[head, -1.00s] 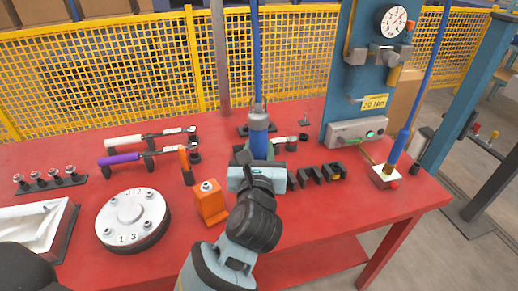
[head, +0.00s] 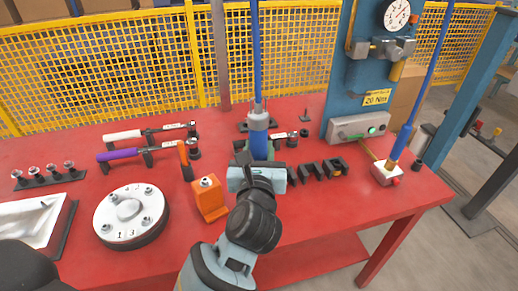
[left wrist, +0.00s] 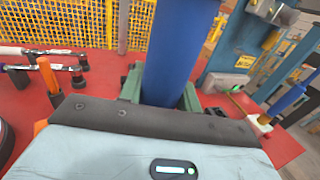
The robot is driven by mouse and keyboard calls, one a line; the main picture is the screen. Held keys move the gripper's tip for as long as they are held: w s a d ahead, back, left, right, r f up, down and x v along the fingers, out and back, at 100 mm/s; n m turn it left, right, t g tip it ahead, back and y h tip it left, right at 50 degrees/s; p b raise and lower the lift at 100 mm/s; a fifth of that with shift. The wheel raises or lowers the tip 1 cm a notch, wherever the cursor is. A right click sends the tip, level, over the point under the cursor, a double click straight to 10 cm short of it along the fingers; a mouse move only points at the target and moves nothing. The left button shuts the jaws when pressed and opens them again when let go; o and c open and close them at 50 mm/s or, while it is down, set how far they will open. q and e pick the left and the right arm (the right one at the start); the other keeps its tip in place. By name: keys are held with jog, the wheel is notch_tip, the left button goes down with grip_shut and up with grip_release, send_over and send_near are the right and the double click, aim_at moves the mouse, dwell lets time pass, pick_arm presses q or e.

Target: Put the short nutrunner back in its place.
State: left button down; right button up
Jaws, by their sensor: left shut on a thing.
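The short nutrunner (head: 258,146) is a blue upright cylinder with a grey collar and a blue hose rising from its top. My left gripper (head: 259,174) is shut on it over the middle of the bench. In the left wrist view the blue body (left wrist: 176,55) stands between the green fingers of the left gripper (left wrist: 160,88). Its lower end is hidden behind the gripper, so I cannot tell whether it touches anything. A dark base (head: 243,127) shows on the bench just behind it. My right gripper is not in view.
Black notched blocks (head: 318,171) stand just right of the gripper, an orange block (head: 208,198) to its left. A round numbered plate (head: 129,208) and two long-handled wrenches (head: 122,155) lie left. A second blue tool (head: 400,142) stands at the right by a blue gauge column (head: 352,85).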

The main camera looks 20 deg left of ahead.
pick_arm(q)
jog(key=c, duration=0.9)
grip_release()
jog(key=shift+r, duration=0.1)
jog(key=shift+c, duration=0.2)
jog(key=shift+o, duration=0.2)
jog(key=shift+f, duration=0.2)
jog(key=v, duration=0.2)
jog(key=shift+s+d, duration=0.1)
jog(key=shift+s, duration=0.3)
jog(key=shift+b+v, duration=0.45)
jog(key=shift+v, duration=2.1)
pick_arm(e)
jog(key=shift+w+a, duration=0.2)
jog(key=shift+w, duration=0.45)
pick_arm(q)
jog(key=shift+r, duration=0.1)
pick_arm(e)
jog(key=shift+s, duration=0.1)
